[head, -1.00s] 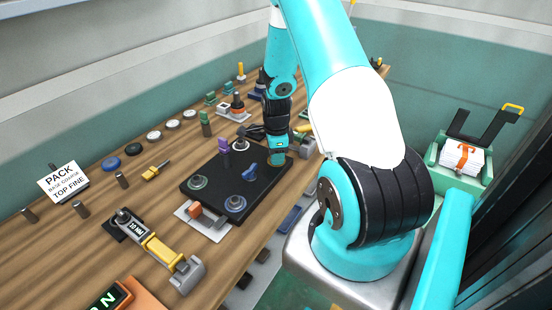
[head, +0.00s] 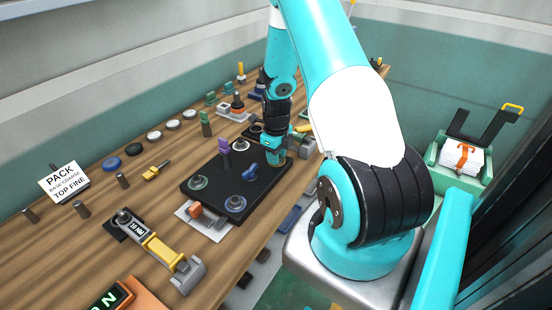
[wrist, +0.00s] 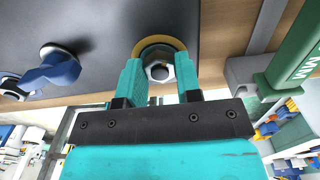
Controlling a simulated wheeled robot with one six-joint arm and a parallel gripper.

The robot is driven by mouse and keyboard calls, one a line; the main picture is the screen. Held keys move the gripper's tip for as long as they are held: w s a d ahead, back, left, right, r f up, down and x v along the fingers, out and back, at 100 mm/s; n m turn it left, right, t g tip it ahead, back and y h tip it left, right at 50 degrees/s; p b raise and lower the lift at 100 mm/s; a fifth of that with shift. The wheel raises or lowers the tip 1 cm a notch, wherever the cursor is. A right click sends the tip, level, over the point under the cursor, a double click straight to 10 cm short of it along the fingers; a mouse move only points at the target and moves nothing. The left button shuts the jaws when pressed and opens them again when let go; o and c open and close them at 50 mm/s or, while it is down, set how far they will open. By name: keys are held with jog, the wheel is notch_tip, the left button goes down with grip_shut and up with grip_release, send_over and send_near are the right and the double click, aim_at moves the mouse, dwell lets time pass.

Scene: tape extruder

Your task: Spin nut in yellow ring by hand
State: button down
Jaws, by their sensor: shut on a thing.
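In the wrist view, a silver hex nut (wrist: 159,72) sits inside a yellow ring (wrist: 150,44) on a dark plate (wrist: 95,22). My gripper (wrist: 160,76) has its two teal fingers on either side of the nut, closed on it. In the head view, my gripper (head: 272,157) is at the far right corner of the black plate (head: 228,185), and the nut and ring there are hidden behind it. A blue wing-shaped knob (wrist: 50,70) stands on the plate to the left; it also shows in the head view (head: 249,173).
A purple post (head: 225,153) stands near the plate's back edge. Other round fittings (head: 235,204) sit at its near corners. A green tool marked MM (wrist: 295,55) lies right of the gripper in the wrist view. A yellow-handled torque tool (head: 160,250) lies nearer on the wooden bench.

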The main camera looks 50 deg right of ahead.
jog(key=m, duration=0.4)
jog(key=shift+m, duration=0.4)
jog(key=c, duration=0.7)
grip_release()
jog(key=shift+r+p, duration=3.2)
jog(key=shift+r, duration=0.85)
jog(key=o, duration=0.5)
